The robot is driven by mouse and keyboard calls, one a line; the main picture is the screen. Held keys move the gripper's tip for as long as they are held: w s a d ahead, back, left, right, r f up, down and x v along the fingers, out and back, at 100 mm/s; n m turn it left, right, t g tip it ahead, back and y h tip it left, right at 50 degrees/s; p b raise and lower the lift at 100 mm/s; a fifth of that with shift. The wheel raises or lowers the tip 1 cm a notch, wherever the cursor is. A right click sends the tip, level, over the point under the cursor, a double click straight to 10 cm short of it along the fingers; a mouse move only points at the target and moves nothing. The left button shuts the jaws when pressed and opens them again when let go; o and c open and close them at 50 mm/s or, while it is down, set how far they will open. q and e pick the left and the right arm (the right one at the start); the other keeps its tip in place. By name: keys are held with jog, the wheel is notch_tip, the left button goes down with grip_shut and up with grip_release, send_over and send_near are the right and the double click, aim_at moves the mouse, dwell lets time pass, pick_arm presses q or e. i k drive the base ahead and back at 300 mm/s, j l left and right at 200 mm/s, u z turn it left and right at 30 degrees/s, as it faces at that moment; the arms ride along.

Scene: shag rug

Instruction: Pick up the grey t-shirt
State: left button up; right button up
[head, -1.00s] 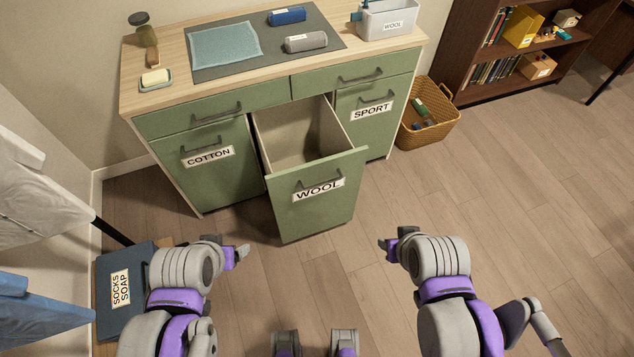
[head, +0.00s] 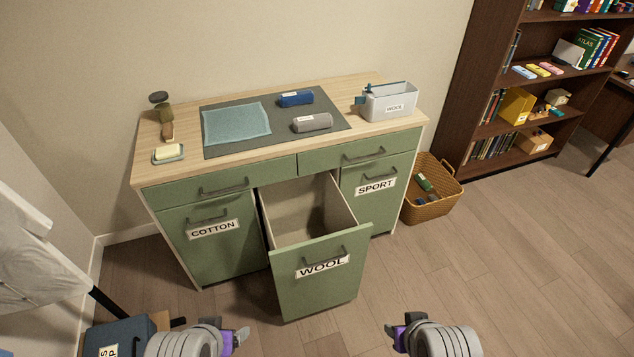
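A grey rolled bundle (head: 312,122) with a small white label lies on the dark mat (head: 225,148) on top of the green cabinet; it looks like the rolled grey t-shirt. A blue rolled bundle (head: 296,98) lies just behind it. My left gripper (head: 239,338) is at the bottom of the head view, left of the pulled-out WOOL bin. My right gripper (head: 393,333) is to the right of that bin. Both are well short of the grey bundle and touch nothing visible. Whether their fingers are open or shut is unclear.
The WOOL bin (head: 315,285) stands pulled out in front of the cabinet and looks empty. A wicker basket (head: 432,204) stands at right; floor beyond is clear.

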aim_at(312, 122)
jog(key=i+j+u, duration=0.55)
jog(key=i, duration=0.15)
jog(key=i+j+u, duration=0.25)
jog(key=i, duration=0.15)
jog(key=l, duration=0.1)
